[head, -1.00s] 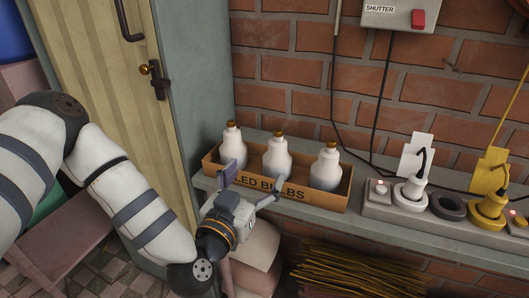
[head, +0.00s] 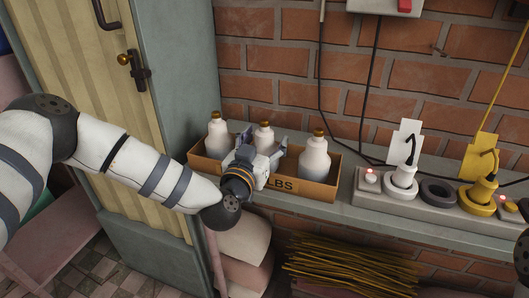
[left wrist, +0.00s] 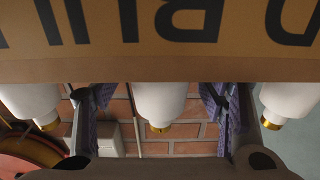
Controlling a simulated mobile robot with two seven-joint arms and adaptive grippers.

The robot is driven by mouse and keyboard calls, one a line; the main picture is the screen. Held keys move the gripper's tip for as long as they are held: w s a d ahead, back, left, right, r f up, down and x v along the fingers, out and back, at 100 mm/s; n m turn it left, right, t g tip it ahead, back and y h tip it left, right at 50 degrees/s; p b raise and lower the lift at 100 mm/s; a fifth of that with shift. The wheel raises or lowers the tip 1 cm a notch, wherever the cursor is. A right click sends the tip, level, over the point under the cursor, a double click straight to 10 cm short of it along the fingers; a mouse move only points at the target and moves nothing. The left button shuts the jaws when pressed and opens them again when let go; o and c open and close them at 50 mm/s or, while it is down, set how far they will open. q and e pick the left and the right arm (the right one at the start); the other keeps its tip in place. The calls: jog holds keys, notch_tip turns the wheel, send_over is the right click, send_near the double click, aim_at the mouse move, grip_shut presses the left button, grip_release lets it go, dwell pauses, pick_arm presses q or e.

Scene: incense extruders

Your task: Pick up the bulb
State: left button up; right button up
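Three white bulbs with brass-coloured caps stand upright in a row in a cardboard box (head: 325,191): the left bulb (head: 218,134), the middle bulb (head: 264,134) and the right bulb (head: 314,158). My left gripper (head: 263,144) reaches over the box's front wall, open, with its fingers to either side of the middle bulb. In the left wrist view, upside down, the middle bulb (left wrist: 160,103) shows between the spread fingers (left wrist: 160,118), with gaps on both sides. The left gripper hides the middle bulb's lower part in the head view. My right gripper is not in view.
The box stands on a grey ledge (head: 405,227) against a brick wall. To its right are a power strip (head: 440,208) with a white plug (head: 402,180) and a yellow plug (head: 480,192). A cabinet door (head: 110,120) is at the left.

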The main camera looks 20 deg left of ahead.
aim_at(263, 130)
pick_arm(q)
jog(key=c, duration=0.7)
jog(key=shift+o, duration=0.2)
jog(key=shift+f, duration=0.1)
notch_tip(263, 130, up, 4)
jog(key=shift+f+p, duration=0.25)
jog(key=shift+p, duration=0.1)
jog(key=c, duration=0.3)
jog(key=s+d+r+p, duration=0.3)
jog(key=s+d+r, duration=0.4)
jog(key=s, duration=0.5)
notch_tip(263, 130, up, 3)
jog(key=shift+d+f, duration=0.2)
jog(key=shift+d, duration=0.05)
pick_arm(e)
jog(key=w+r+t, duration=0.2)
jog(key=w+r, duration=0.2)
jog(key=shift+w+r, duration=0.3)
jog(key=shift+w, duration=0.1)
